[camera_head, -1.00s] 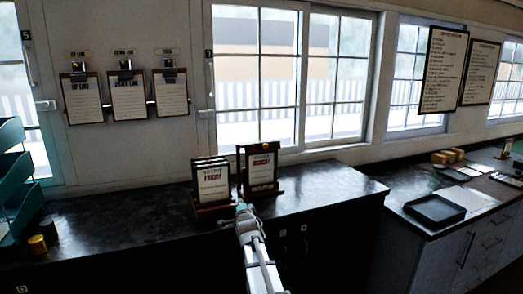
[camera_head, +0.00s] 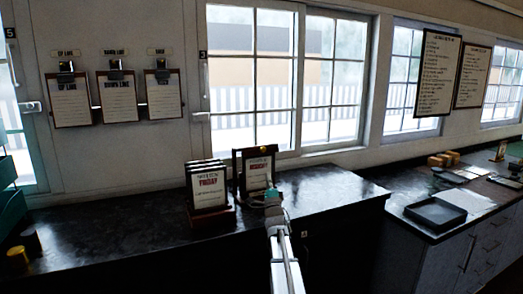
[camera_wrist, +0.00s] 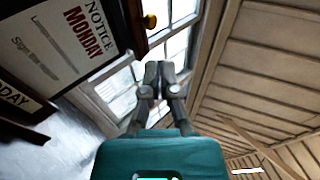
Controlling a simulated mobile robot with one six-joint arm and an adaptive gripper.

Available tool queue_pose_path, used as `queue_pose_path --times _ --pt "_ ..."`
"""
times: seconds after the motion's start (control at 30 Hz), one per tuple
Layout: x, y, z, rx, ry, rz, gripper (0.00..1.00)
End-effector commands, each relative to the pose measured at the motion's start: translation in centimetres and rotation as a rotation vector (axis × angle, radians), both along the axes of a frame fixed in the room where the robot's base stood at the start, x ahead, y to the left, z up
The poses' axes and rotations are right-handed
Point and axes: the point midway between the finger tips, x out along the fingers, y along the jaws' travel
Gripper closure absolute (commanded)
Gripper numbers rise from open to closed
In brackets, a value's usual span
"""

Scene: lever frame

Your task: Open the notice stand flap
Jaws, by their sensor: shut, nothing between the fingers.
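The notice stand (camera_head: 208,216) is a dark wooden stand on the dark counter, with several framed boards. The front board on the left reads FRIDAY (camera_head: 208,184). A separate board on the right reads MONDAY (camera_head: 257,172); it fills the upper left of the wrist view (camera_wrist: 62,38), with a brass knob (camera_wrist: 150,21) by its edge. My gripper (camera_head: 272,194) is in front of the MONDAY board's lower right. In the wrist view my gripper (camera_wrist: 153,72) is shut and empty, with its tips apart from the knob in the picture. Whether it touches the board is unclear.
The dark counter (camera_head: 110,228) is clear left of the stand. Windows (camera_head: 250,80) and clipboards (camera_head: 117,98) are behind. A black tray (camera_head: 435,213) lies on the right counter. Teal shelving (camera_head: 10,190) and a yellow pot (camera_head: 17,260) are at the left.

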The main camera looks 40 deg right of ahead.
Motion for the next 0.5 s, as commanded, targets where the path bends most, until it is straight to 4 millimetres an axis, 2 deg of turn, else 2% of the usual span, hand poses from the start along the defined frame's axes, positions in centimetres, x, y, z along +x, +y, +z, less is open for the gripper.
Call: queue_pose_path --times 0.27,0.5 --pt "0.2 0.0 0.2 0.0 0.001 0.0 1.0" --pt "1.2 -0.5 1.3 0.001 0.002 0.0 1.0"
